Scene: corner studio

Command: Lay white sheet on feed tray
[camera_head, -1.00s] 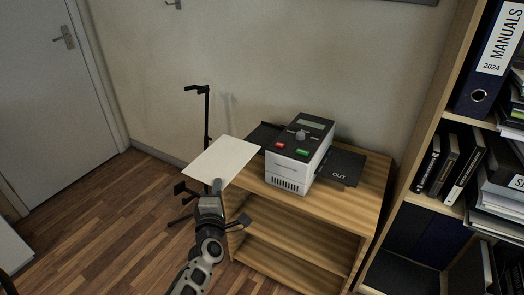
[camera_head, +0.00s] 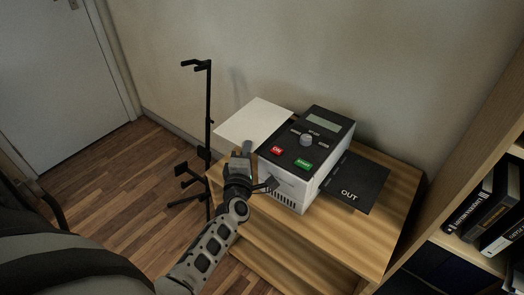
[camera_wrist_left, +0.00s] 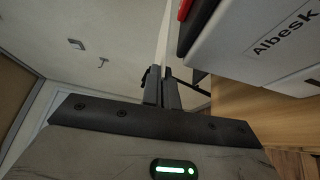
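The white sheet (camera_head: 252,121) lies flat and level at the left side of the laminator-like machine (camera_head: 305,160), over the place of the dark feed tray, which it hides almost fully. I cannot tell whether it touches the tray. My left gripper (camera_head: 244,151) is at the sheet's near edge, close to the machine's front left corner. In the left wrist view its fingers (camera_wrist_left: 163,90) are close together on the sheet (camera_wrist_left: 163,42), seen edge-on as a thin pale strip. My right gripper is not in view.
The machine stands on a wooden shelf unit (camera_head: 390,235), with a black OUT tray (camera_head: 352,185) on its right. A black stand (camera_head: 208,120) rises just left of the sheet. A bookcase (camera_head: 490,130) stands at the right. Floor (camera_head: 110,190) is open at the left.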

